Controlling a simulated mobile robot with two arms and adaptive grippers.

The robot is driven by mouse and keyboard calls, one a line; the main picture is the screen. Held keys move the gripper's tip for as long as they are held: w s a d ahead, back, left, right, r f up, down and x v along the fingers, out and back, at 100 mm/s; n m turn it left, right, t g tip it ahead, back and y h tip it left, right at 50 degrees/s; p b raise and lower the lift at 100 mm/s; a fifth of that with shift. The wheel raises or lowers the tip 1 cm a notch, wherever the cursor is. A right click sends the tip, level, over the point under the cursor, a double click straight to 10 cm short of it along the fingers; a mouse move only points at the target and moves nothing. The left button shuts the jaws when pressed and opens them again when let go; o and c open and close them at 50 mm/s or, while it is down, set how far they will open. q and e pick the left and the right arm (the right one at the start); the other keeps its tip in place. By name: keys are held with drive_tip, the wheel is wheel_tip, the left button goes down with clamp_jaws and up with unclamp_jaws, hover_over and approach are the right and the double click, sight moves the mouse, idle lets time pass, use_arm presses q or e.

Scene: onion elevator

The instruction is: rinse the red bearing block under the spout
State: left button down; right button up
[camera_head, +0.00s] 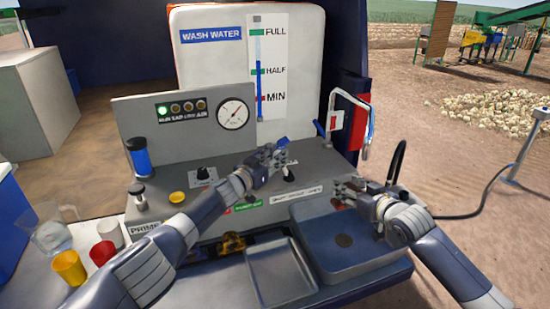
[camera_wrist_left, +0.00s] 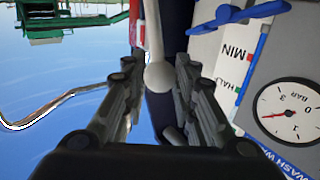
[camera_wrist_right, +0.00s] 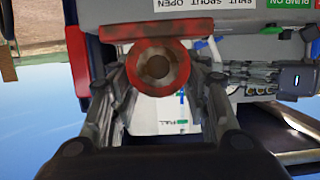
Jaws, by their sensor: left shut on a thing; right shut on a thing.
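The red bearing block (camera_wrist_right: 157,66) is between the fingers of my right gripper (camera_wrist_right: 165,85). Its round bore faces the right wrist camera and looks brown inside. In the head view my right gripper (camera_head: 345,198) is above the back part of the grey sink basin (camera_head: 372,268), and the block is mostly hidden there. My left gripper (camera_head: 275,158) is above the panel top. In the left wrist view, a pale rod with a round knob (camera_wrist_left: 158,76) lies between the fingers of my left gripper (camera_wrist_left: 155,95). No water stream shows.
A bent pale pipe (camera_head: 367,104) rises behind the sink. A yellow cup (camera_head: 69,268), red cup (camera_head: 102,253) and clear jug (camera_head: 52,236) stand at left. A second tray (camera_head: 280,272) adjoins the sink.

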use_arm(q)
drive_tip(key=shift+w+d+r+m+g+y, duration=0.25)
drive_tip(key=shift+d+m+g+y, duration=0.15)
drive_tip(key=shift+d+y, duration=0.15)
drive_tip(key=c, duration=1.3)
unclamp_jaws()
drive_tip(key=shift+s+r, duration=0.1)
drive_tip(key=shift+s+a, duration=0.25)
drive_tip(key=shift+a, duration=0.1)
drive_tip(key=shift+v, duration=5.45)
